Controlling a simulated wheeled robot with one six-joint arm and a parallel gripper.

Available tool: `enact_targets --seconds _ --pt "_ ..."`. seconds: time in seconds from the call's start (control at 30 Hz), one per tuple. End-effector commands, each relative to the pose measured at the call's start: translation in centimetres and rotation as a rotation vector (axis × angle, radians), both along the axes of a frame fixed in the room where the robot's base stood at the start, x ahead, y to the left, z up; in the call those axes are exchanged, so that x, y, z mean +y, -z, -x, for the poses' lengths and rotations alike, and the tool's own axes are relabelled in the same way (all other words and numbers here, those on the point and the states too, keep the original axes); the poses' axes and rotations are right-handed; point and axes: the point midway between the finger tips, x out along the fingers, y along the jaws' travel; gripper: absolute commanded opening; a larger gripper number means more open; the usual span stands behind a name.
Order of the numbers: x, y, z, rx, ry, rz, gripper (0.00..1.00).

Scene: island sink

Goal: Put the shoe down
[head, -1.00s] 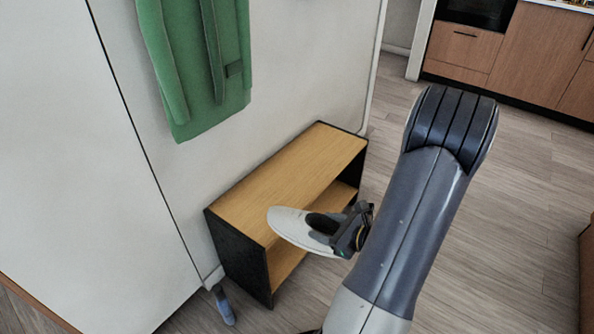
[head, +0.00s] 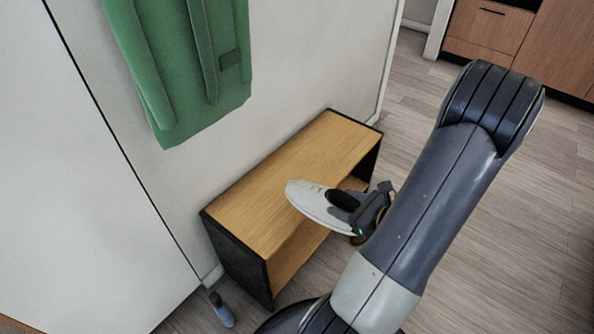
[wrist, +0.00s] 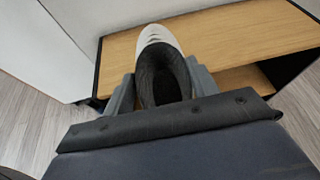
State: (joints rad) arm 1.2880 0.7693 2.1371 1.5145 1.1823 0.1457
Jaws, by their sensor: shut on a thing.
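A white shoe with a dark opening (head: 312,199) is held in my gripper (head: 368,208). The shoe points left and away from the gripper, in front of the wooden shelf unit (head: 300,150). In the head view its toe overlaps the shelf's top and front edge. In the wrist view the shoe (wrist: 158,40) sits between the two grey fingers (wrist: 160,90), toe pointing away toward the shelf top (wrist: 220,32). My gripper is shut on the shoe's heel end. I cannot tell whether the shoe touches the shelf.
The shelf top is bare and stands against a white wall. A small blue-grey object (head: 221,309) lies on the floor by the shelf's left end. Open wood floor (head: 480,250) lies to the right.

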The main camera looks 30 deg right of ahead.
Motion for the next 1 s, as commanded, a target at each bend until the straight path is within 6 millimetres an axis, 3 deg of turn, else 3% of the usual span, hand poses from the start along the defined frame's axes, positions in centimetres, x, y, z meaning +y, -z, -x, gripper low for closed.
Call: enact_targets --seconds 0.97,1.0 --pt "6.5 0.0 -17.5 -0.003 -0.005 0.001 0.09" --pt "6.5 0.9 -17.6 0.001 -0.002 -0.004 0.09"
